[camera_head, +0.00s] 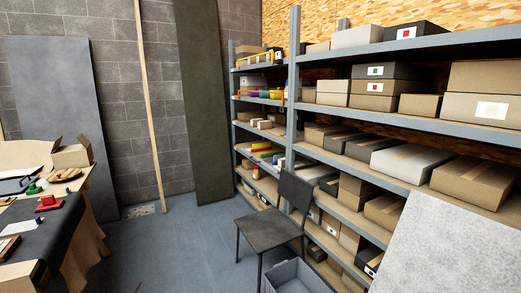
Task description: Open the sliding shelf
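A tall grey metal shelving unit (293,75) fills the right side, its several levels loaded with cardboard, grey and black boxes. A narrower bay (262,68) continues behind it at the middle, holding boxes and colourful items. I cannot tell which shelf slides or whether any is pulled out. Neither of my grippers is in view.
A dark chair (270,235) stands close before the shelves, with a grey crate (293,277) near it. A pale speckled panel (455,245) covers the lower right shelves. A cluttered table (75,262) is at left. Grey floor (185,250) lies between.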

